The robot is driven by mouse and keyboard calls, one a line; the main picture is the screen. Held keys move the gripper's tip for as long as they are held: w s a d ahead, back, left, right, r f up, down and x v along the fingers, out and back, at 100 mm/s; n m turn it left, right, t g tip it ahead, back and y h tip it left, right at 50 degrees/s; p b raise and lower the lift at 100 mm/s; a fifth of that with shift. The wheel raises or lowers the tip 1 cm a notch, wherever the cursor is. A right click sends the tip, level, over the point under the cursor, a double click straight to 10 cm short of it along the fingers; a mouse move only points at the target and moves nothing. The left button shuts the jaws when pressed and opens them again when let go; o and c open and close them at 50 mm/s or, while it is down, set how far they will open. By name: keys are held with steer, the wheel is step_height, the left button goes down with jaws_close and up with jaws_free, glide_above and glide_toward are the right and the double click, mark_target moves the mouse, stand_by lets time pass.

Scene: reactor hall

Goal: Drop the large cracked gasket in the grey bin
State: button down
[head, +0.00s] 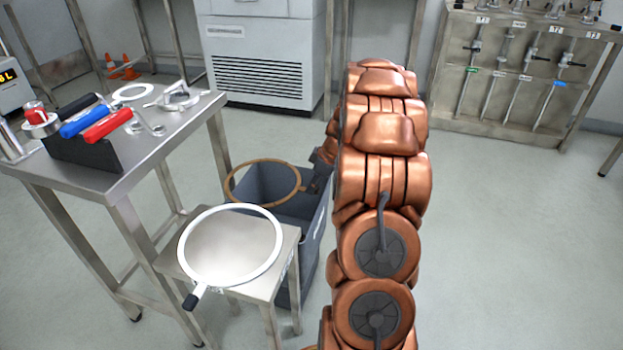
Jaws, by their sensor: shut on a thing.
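A large thin brown ring gasket (264,161) is held out to the left of my arm, above the open grey bin (312,240). My gripper (308,184) is shut on the ring's right edge, mostly hidden behind my copper-coloured arm. The ring lies roughly level over the bin's opening and appears clear of the rim. A crack in it is too small to make out. The bin stands on the floor, partly hidden by a small table and my arm.
The steel bench (185,130) at left holds tools, a black rack and a smaller white ring (132,92). Floor at right is clear.

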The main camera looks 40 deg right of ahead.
steer(key=shift+f, duration=1.15)
steer(key=c, duration=1)
jaws_free()
steer(key=shift+o, duration=0.2)
steer(key=shift+r, duration=0.1)
steer(key=v, duration=1.1)
steer(key=shift+r, duration=0.4)
steer(key=shift+s, duration=0.15)
